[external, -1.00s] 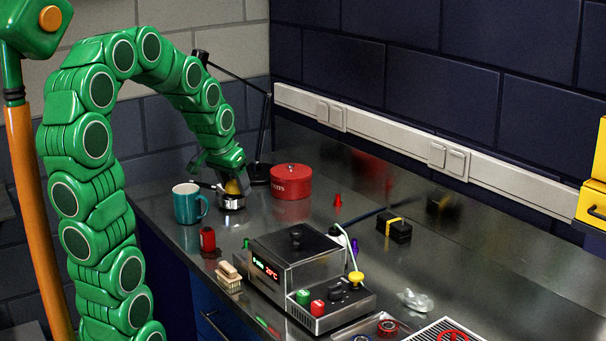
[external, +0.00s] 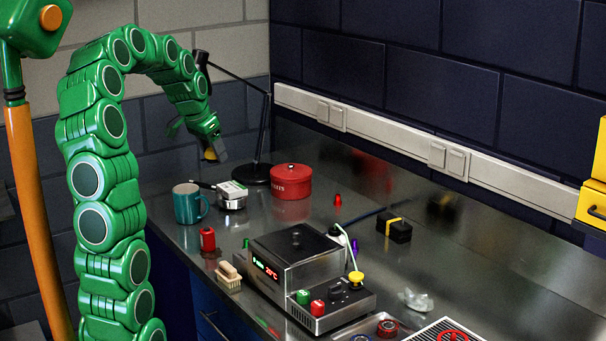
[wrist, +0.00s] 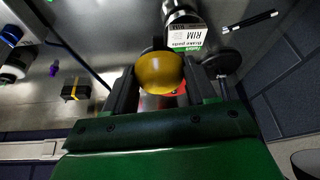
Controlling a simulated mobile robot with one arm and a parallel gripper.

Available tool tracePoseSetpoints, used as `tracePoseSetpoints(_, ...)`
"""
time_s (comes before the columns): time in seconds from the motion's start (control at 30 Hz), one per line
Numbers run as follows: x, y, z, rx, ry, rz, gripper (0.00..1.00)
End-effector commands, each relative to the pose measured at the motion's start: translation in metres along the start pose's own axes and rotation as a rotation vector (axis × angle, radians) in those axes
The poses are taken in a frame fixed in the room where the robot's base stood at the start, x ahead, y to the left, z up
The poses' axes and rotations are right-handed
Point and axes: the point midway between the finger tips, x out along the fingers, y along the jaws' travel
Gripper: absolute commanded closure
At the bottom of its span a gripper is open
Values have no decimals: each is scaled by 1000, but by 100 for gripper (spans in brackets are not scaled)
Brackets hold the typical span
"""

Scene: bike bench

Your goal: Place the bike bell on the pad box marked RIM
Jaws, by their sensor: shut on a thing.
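My gripper (external: 213,157) is raised above the back left of the metal bench, near the lamp. In the wrist view my gripper (wrist: 155,85) is shut on the yellow, brass-like bike bell (wrist: 160,72), a rounded dome between the two dark fingers. The bell (external: 210,154) shows as a small yellow patch at the fingers in the external view. The pad box marked RIM (wrist: 188,38), white with a green band, is just beyond the bell in the wrist view. In the external view the box (external: 233,188) lies on top of a small metal pot (external: 232,202), below the gripper and apart from it.
A teal mug (external: 188,204) stands left of the pot and a red lidded tin (external: 291,181) right of it. The black lamp (external: 257,172) rises behind. A heater unit (external: 300,262), red canister (external: 207,239) and brush (external: 229,275) are nearer. A black yellow-banded block (external: 397,230) lies right.

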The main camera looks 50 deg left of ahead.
Motion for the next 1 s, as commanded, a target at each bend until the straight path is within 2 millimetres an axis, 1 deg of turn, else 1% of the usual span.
tracePoseSetpoints(0.2,21,-12,-16,-1,-2,1,75)
tracePoseSetpoints(0.53,50,-31,-39,1,-3,1,75)
tracePoseSetpoints(0.8,88,-44,-48,-1,-1,1,75)
tracePoseSetpoints(0.9,99,-48,-50,0,-2,1,75)
tracePoseSetpoints(1.0,106,-51,-52,0,-1,0,75)
